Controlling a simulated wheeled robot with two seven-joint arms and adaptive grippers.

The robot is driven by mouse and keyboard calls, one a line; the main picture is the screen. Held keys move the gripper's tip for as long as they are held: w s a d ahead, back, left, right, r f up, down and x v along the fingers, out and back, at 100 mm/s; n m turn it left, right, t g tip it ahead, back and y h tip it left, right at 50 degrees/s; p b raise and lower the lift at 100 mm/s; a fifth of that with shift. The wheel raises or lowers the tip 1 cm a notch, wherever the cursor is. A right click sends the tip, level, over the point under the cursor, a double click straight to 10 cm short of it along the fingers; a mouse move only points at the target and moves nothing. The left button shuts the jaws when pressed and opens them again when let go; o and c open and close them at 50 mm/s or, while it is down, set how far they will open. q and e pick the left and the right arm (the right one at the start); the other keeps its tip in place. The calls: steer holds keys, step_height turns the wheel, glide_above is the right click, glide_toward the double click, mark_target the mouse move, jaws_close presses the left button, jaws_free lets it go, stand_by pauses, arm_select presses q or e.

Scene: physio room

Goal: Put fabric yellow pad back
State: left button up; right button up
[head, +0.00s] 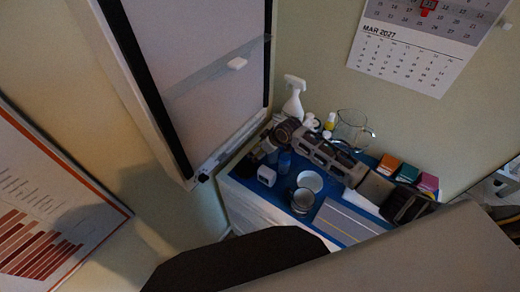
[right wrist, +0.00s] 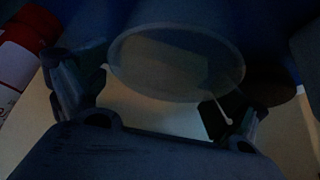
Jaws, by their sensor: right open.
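I cannot make out a yellow fabric pad in either view. Several small coloured items, orange (head: 388,165), green (head: 407,173) and pink (head: 428,183), stand at the right of the blue-topped unit (head: 276,190). My right arm reaches over the unit from the lower right in the head view. Its gripper (head: 276,142) seems to be at the far left end of the arm, with the fingertips hard to tell. In the dim right wrist view the fingers (right wrist: 155,95) stand apart with nothing clearly held. A pale round disc (right wrist: 170,60) shows beyond them. My left gripper is not in view.
A white spray bottle (head: 293,103) and a clear glass jug (head: 352,125) stand at the back. A white bowl (head: 310,180), a small white box (head: 266,175) and a grey striped box (head: 345,222) crowd the front. A red-and-white item (right wrist: 20,45) shows at the wrist view's left.

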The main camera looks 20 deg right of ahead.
steer(key=shift+r, duration=0.1)
steer(key=v, duration=1.2)
stand_by(0.4)
steer(key=shift+a, duration=0.15)
stand_by(0.6)
